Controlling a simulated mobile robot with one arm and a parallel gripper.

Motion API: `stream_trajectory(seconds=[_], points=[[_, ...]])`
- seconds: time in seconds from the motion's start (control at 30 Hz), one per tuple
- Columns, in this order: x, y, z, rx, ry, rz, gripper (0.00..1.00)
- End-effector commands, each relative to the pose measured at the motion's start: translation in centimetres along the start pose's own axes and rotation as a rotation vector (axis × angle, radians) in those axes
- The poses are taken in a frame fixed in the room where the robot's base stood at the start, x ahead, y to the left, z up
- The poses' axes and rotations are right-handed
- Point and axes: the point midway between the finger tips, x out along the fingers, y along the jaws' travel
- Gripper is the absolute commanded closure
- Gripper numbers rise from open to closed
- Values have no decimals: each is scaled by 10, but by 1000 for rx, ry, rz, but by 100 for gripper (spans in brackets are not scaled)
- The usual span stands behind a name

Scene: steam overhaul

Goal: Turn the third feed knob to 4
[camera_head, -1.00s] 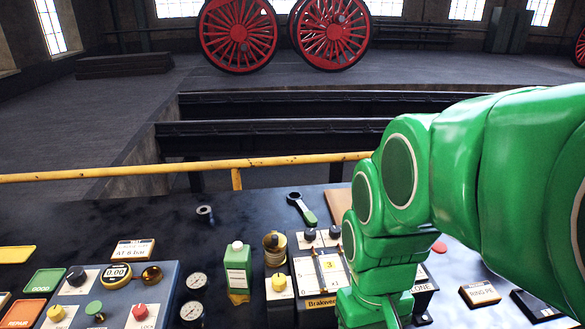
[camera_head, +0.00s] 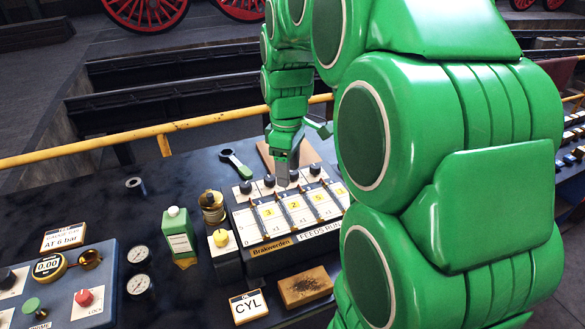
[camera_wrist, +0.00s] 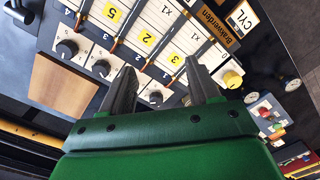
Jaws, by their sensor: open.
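The feeds box (camera_head: 262,247) has a row of small dark knobs along its far edge and a column with a yellow number for each. The third feed knob (camera_wrist: 101,68) shows in the wrist view, just left of my left finger. Its yellow window (camera_wrist: 111,13) reads 5; the same window (camera_head: 319,198) shows in the head view. My gripper (camera_wrist: 160,74) is open and empty above the knob row, pointing down. The first knob (camera_wrist: 155,98) shows between the fingers. The second knob seems hidden behind the left finger. The fourth knob (camera_wrist: 67,49) is farther left.
A yellow knob (camera_head: 221,238) and a green bottle (camera_head: 179,236) stand left of the box. A wrench (camera_head: 238,166) and a wooden board (camera_head: 306,152) lie behind it. A CYL sign (camera_head: 248,306) and a brown block (camera_head: 305,287) are in front.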

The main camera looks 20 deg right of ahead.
Motion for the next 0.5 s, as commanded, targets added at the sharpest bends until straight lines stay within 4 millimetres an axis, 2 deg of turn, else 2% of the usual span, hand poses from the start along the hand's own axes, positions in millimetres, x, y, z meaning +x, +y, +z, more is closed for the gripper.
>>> stream_trajectory(seconds=[0.03, 0.3, 0.5], points=[[2, 14, -4, -32, 2, 2, 39], [14, 81, -22, -225, 12, 24, 39], [22, 114, -28, -323, 14, 38, 39]])
